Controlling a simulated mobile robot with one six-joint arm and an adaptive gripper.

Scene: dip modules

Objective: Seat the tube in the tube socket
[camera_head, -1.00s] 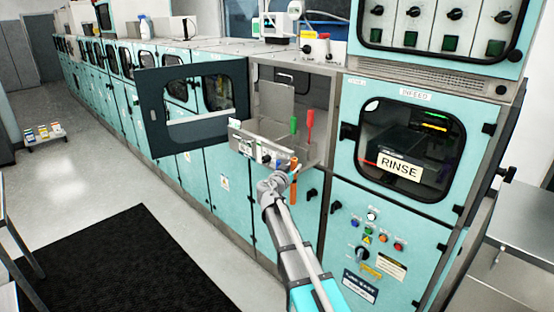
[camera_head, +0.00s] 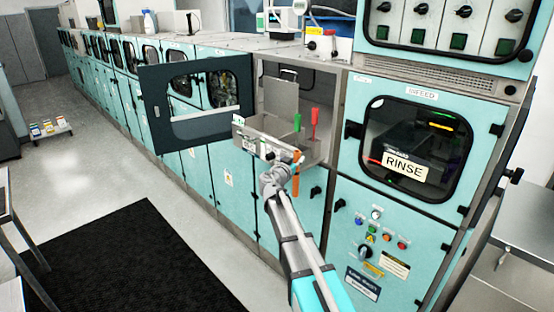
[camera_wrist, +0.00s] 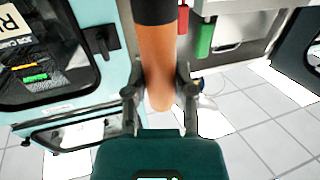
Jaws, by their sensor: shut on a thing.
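The orange tube (camera_wrist: 157,50) stands between the two fingers of my gripper (camera_wrist: 159,90) in the wrist view, with a black section at its far end. My gripper is shut on it. In the head view, my gripper (camera_head: 286,167) is at the front of the open bay, and part of the orange tube (camera_head: 296,186) shows just right of it. I cannot make out the tube socket in either view, nor whether the tube touches anything at its far end.
A pulled-out grey tray (camera_head: 252,140) sits in the open bay, with a green part (camera_head: 297,122) and a red part (camera_head: 314,124) upright at its right. The open dark-framed door (camera_head: 160,115) is left. The RINSE module (camera_head: 405,165) is right.

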